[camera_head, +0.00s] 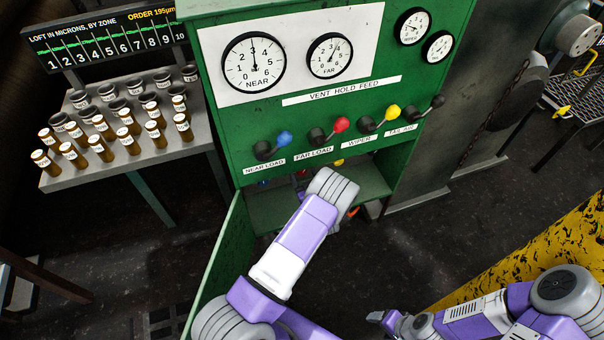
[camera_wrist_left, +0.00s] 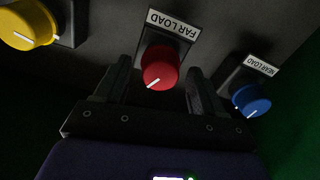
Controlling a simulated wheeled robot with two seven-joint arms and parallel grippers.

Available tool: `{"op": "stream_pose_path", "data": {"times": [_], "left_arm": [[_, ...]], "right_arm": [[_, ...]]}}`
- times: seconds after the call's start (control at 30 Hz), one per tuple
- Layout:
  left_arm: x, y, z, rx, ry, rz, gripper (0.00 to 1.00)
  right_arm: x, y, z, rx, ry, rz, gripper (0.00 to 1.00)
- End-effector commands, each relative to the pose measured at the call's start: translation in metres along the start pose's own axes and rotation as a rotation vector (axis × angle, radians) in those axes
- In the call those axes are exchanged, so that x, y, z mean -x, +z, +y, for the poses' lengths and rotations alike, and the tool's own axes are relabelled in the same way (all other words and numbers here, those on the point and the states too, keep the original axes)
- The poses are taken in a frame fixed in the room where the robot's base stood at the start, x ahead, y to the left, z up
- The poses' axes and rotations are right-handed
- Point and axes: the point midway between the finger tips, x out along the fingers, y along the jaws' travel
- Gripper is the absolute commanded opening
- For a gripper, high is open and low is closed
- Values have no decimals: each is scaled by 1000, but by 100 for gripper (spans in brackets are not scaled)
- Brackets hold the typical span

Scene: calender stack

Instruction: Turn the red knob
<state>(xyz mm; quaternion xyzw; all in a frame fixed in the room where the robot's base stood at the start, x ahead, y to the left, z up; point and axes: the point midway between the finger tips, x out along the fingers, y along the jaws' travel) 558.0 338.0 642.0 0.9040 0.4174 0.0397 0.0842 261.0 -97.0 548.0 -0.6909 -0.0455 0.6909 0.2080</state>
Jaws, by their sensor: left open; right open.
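The red knob (camera_wrist_left: 160,68) sits under a FAR LOAD label on a dark panel in the left wrist view, its white pointer line angled to the lower left. My left gripper (camera_wrist_left: 157,76) is open, with one finger on each side of the red knob. Gaps show between fingers and knob; I cannot tell whether they touch. In the head view my left arm reaches into the green cabinet (camera_head: 222,60) below the lever row, and its fingers are hidden. My right gripper (camera_head: 376,316) is low in the head view, away from the cabinet.
A blue knob (camera_wrist_left: 252,100) and a yellow knob (camera_wrist_left: 30,24) flank the red one. Above are levers with blue, red (camera_head: 341,124) and yellow balls. An open green door (camera_head: 222,262) stands left of my left arm. A bench (camera_head: 75,178) holds several labelled bottles.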

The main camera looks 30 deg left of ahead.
Motion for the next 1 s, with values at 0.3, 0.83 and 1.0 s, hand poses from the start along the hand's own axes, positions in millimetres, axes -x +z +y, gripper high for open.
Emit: {"op": "stream_pose_path", "data": {"times": [0.3,0.83,1.0], "left_arm": [[-13,0,0,-2,1,-2,69],[-12,0,0,1,1,-2,14],[-12,0,-1,75,-1,-2,14]], "right_arm": [[-3,0,1,0,0,0,69],[-3,0,1,0,0,0,69],[-3,0,1,0,0,0,69]]}}
